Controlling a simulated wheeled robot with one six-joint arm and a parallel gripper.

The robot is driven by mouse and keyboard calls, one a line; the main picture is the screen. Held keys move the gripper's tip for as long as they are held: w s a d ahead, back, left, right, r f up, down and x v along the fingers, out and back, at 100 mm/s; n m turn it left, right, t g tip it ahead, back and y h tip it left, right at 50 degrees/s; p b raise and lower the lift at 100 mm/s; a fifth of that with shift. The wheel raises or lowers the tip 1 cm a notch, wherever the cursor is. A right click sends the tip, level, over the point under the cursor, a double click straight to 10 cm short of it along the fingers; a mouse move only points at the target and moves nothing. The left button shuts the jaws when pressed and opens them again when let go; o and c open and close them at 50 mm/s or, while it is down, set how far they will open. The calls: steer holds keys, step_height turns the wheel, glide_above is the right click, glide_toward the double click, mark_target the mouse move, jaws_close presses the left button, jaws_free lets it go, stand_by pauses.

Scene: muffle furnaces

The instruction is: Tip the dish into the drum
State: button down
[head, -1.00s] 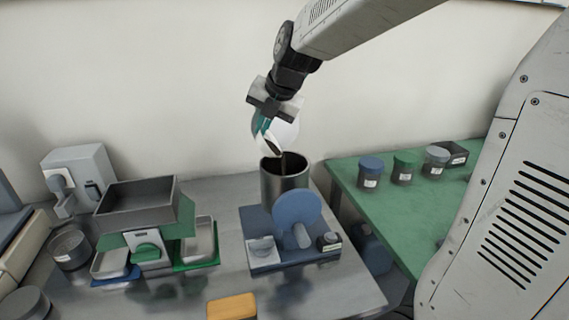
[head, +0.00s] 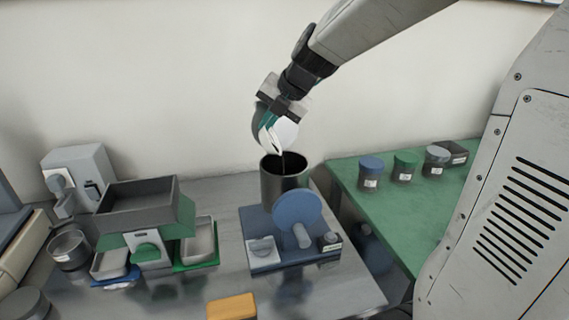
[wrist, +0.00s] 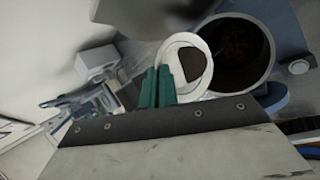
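The dish (head: 284,134) is a pale round vessel, tilted steeply above the drum's mouth. In the wrist view the dish (wrist: 203,88) shows a dark patch of material inside it. My gripper (head: 270,120) has teal fingers and is shut on the dish's edge; the fingers (wrist: 157,88) also show in the wrist view. The drum (head: 284,186) is an open grey metal cylinder on a blue base with a round blue disc in front. A thin dark streak runs from the dish towards the drum. In the wrist view dark material lies inside the drum (wrist: 232,52).
A grey hopper-like tray (head: 137,198) on a green stand, with metal pans beside it, stands left. A yellow block (head: 231,306) lies at the front. Several lidded jars, one blue-lidded (head: 370,174), stand on the green table (head: 390,215) at right.

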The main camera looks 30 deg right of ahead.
steer(key=shift+s+a, duration=0.25)
steer(key=shift+s, duration=0.3)
steer(key=shift+s+a, duration=0.25)
steer(key=shift+s, duration=0.25)
steer(key=shift+w, duration=0.1)
stand_by(1.1)
steer(key=shift+s+r, duration=0.1)
steer(key=shift+s, duration=0.1)
steer(key=shift+w, duration=0.1)
stand_by(1.6)
steer(key=shift+w, duration=0.1)
steer(key=shift+w+d, duration=0.3)
steer(key=shift+w, duration=0.2)
steer(key=shift+w+d, duration=0.25)
steer(key=shift+w, duration=0.2)
